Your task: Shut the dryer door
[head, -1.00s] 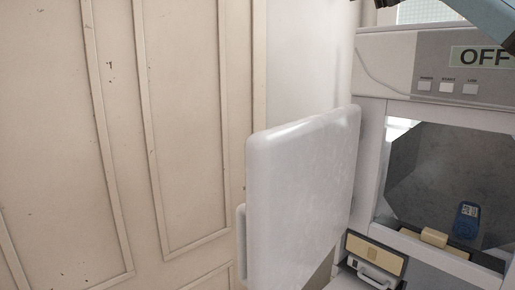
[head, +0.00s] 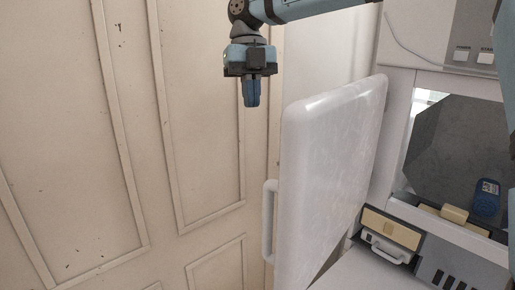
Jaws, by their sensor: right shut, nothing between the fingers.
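The dryer door (head: 330,180) is a white slab standing wide open, swung out to the left of the dryer front (head: 398,150). Its handle (head: 269,222) is a vertical white bar on the door's outer left edge. The dryer's opening (head: 455,150) is exposed, with a dark grey inside. My right gripper (head: 251,104) points down with its fingers shut and empty. In the picture it is above and left of the door's top corner, apart from the door and handle. My left gripper is not in view.
A blue container (head: 487,197) and a tan block (head: 454,214) show at the lower edge of the opening. A small tan-fronted drawer (head: 391,229) with a white handle is below. A cream panelled wall (head: 120,150) fills the left.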

